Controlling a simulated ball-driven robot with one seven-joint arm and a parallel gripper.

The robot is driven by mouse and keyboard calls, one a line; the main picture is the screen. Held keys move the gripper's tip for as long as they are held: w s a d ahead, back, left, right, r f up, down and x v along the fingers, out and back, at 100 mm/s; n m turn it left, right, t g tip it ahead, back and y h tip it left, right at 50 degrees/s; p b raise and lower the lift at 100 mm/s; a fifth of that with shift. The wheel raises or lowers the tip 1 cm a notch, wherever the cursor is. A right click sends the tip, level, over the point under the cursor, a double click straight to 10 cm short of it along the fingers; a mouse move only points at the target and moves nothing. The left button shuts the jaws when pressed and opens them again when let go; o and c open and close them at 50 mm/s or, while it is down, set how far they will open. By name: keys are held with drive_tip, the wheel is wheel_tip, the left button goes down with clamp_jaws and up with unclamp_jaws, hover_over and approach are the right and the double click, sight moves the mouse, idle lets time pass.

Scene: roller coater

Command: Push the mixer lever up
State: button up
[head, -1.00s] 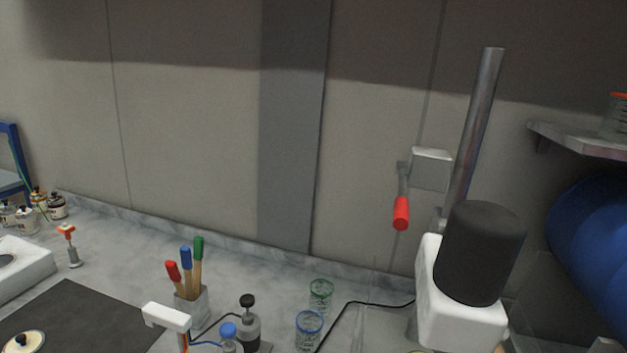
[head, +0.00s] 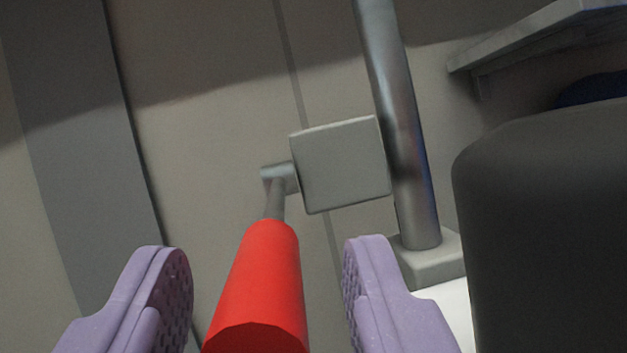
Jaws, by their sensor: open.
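The mixer lever (head: 262,290) has a red grip on a thin metal rod. The rod joins a pivot at the left of a grey block (head: 340,165). The lever hangs down from the pivot, its red end toward the camera. My gripper (head: 268,270) is open, with one purple finger on each side of the red grip. Gaps show between the grip and both fingers, and I see no contact. The lower end of the grip reaches near the bottom edge of the picture.
A metal post (head: 400,130) stands right of the block on a grey base. The dark mixer motor housing (head: 550,240) fills the right side, close to the right finger. A shelf (head: 540,35) juts out at upper right. The wall (head: 210,150) lies behind.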

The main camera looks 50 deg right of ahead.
sight(266, 225)
drive_tip(key=shift+x, duration=1.45)
drive_tip(key=shift+c, duration=0.3)
clamp_jaws()
drive_tip(key=shift+r, duration=0.15)
